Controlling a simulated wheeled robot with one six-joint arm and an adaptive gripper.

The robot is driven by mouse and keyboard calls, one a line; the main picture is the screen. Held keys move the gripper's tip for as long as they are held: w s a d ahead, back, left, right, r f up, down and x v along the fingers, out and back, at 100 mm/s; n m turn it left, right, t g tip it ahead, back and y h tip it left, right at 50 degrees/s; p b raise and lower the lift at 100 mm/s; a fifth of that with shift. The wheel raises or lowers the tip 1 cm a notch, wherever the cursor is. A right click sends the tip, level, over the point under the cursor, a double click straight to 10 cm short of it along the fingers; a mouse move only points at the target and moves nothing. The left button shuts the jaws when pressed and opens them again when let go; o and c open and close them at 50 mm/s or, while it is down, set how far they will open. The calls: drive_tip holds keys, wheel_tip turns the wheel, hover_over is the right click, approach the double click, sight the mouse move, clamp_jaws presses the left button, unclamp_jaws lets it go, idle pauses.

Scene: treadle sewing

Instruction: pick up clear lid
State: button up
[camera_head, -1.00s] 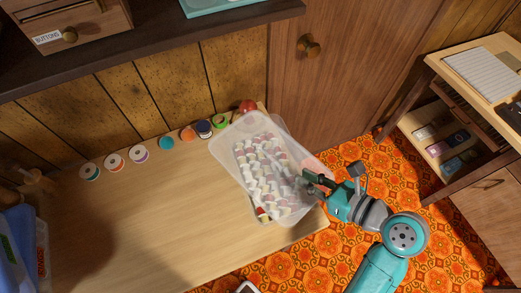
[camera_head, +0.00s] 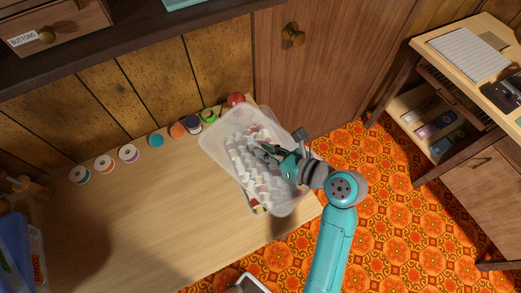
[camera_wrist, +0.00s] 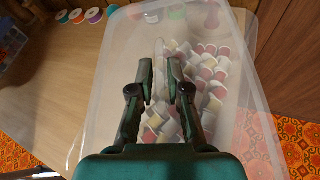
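The clear lid (camera_head: 216,137) is a see-through sheet lying askew over a translucent bin of spools at the table's right end. In the wrist view the lid (camera_wrist: 112,75) covers much of the picture, and its outline is hard to tell from the bin's. My gripper (camera_head: 264,150) is above the lid and bin. In the wrist view, my gripper's fingers (camera_wrist: 160,78) are apart, with a narrow gap. A pale upright ridge, perhaps the lid's handle, shows between or just beyond the fingertips; I cannot tell whether they touch it.
White and red spools (camera_head: 250,180) fill the bin. A row of colored spools (camera_head: 129,153) and a red pincushion-like ball (camera_head: 236,99) line the table's back edge. The wooden table (camera_head: 150,215) is clear in the middle. A desk (camera_head: 470,55) stands at right.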

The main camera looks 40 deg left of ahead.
clamp_jaws()
